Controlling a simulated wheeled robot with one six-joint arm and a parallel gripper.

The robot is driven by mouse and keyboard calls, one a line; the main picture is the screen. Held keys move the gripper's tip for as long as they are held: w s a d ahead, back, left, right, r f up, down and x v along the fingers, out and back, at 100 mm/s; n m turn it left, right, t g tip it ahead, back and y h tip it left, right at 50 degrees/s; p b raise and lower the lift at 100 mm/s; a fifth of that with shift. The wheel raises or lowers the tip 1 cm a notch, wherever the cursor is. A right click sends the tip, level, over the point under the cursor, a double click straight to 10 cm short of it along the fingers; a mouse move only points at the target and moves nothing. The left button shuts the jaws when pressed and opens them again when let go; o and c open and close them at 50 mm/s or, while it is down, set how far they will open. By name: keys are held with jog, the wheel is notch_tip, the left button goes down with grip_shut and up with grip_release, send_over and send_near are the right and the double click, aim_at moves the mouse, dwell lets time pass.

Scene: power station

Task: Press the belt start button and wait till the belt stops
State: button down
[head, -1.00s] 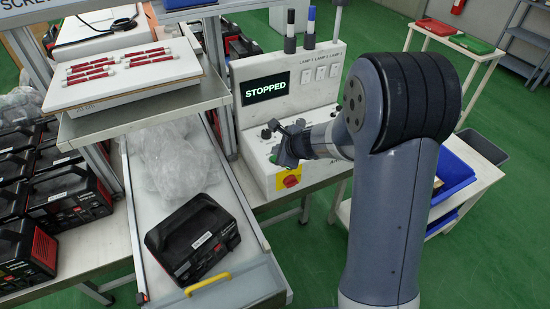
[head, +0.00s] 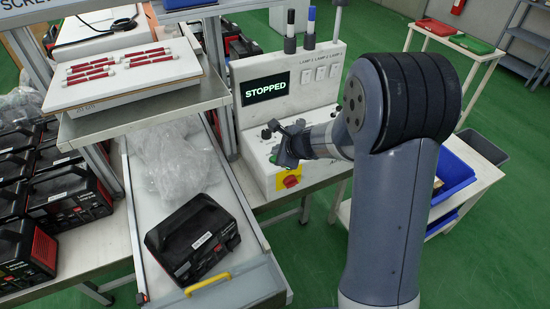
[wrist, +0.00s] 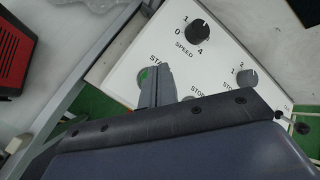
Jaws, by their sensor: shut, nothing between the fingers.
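The control box (head: 312,102) stands beside the belt, and its screen (head: 265,88) reads STOPPED. The green start button (wrist: 145,77) shows in the wrist view beside my gripper (wrist: 160,72), partly hidden by the fingers. My gripper (head: 277,158) is shut and empty, with its fingertips low over the sloping panel (wrist: 160,38). I cannot tell whether the fingertips touch the button. The belt (head: 150,222) carries a black and red case (head: 193,240) near its front end and clear plastic bags behind it.
A speed knob (wrist: 197,32) and a smaller knob (wrist: 247,78) sit on the panel near my fingers. A red and yellow switch (head: 291,181) is on the box front. A shelf board with red tubes (head: 130,72) hangs over the belt.

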dwell(0.4)
jog(key=shift+f+b, duration=0.4)
jog(key=shift+b, duration=0.15)
